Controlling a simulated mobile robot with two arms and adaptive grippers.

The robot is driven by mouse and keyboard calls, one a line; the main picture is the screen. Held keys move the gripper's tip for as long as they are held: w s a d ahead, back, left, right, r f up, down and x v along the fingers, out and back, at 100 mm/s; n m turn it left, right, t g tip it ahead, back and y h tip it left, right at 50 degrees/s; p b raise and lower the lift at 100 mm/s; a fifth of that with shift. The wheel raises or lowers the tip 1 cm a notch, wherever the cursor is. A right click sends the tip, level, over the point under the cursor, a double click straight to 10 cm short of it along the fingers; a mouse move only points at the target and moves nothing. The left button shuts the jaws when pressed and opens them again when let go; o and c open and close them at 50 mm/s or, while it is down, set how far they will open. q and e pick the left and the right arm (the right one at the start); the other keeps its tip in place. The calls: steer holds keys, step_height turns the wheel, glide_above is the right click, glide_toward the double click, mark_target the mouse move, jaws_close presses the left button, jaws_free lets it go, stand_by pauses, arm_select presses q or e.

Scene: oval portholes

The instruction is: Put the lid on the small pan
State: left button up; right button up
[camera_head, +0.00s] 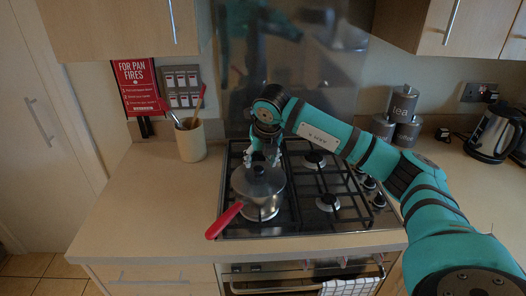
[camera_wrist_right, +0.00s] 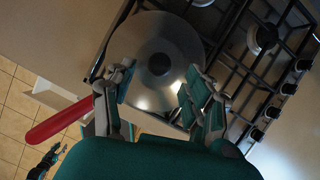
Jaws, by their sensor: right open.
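The small pan (camera_head: 262,203) is grey metal with a red handle (camera_head: 225,220) pointing to the front left. It stands on the left front part of the hob. The grey lid (camera_head: 258,184) with a dark knob lies over the pan's top and looks level. The lid also shows in the right wrist view (camera_wrist_right: 145,38), where it hides most of the pan. My right gripper (camera_head: 261,158) is open and empty, just above and behind the knob. In the wrist view its fingers (camera_wrist_right: 157,92) are spread, with the knob beyond them.
The black gas hob (camera_head: 325,222) has bare grates right of the pan. A utensil pot (camera_head: 191,142) stands on the counter at the left. Tea canisters (camera_head: 402,103) and a kettle (camera_head: 492,133) stand at the right.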

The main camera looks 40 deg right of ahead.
steer(key=b+v, duration=0.1)
steer(key=v, duration=0.6)
steer(key=shift+s+r+b, duration=0.2)
steer(key=shift+r+b, duration=0.1)
steer(key=shift+b, duration=0.05)
steer(key=shift+a, duration=0.1)
